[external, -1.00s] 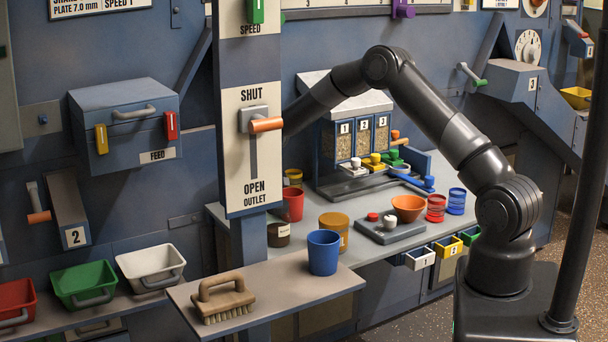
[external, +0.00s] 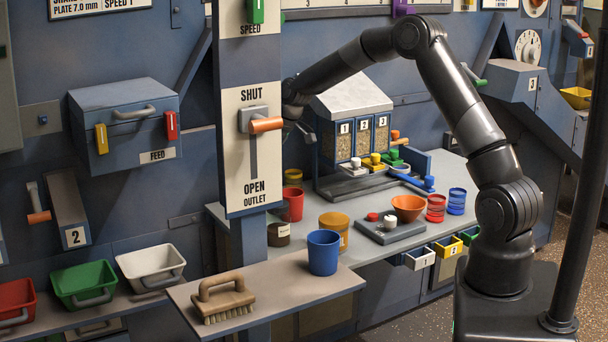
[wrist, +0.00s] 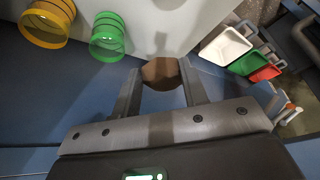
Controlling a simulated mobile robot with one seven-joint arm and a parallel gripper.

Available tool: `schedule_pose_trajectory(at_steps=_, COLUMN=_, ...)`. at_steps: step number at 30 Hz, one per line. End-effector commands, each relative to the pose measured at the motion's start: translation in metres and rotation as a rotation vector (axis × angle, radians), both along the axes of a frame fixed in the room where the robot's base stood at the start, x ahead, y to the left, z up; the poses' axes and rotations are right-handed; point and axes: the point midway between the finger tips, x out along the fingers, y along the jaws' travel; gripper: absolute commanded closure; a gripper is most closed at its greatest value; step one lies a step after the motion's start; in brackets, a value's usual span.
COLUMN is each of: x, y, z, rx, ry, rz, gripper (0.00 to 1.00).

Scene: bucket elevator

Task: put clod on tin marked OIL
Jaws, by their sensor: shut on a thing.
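My gripper (wrist: 158,76) is shut on a brown, rounded clod (wrist: 160,70), held between the two fingertips in the wrist view. In the external view the clod cannot be made out, and the gripper is mostly hidden behind the tall post. A dark tin (external: 279,236) with a pale label stands on the bench just right of the post, and a mustard tin (external: 333,226) with a mark stands right of it. I cannot read OIL on either. In the wrist view a yellow round container (wrist: 45,24) and a green one (wrist: 106,38) are left of the clod.
The post with the SHUT/OPEN lever (external: 262,124) stands in front of the arm's end. A hopper unit (external: 350,95), red cup (external: 292,204), blue cup (external: 323,252) and brush (external: 223,297) crowd the bench. White (external: 150,266) and green (external: 85,285) bins are at the left.

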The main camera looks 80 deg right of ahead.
Motion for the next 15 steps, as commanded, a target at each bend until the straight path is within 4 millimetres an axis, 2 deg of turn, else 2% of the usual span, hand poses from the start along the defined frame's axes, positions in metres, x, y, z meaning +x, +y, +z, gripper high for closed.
schedule_pose_trajectory(at_steps=1, x=-0.015, y=-0.002, z=0.005, rx=0.001, ry=0.0, rz=0.036, gripper=0.83)
schedule_pose_trajectory(at_steps=8, x=-0.079, y=0.004, z=0.023, rx=0.001, ry=0.0, rz=0.259, gripper=0.83)
schedule_pose_trajectory(at_steps=15, x=-0.152, y=0.019, z=0.043, rx=0.001, ry=0.0, rz=0.515, gripper=0.83)
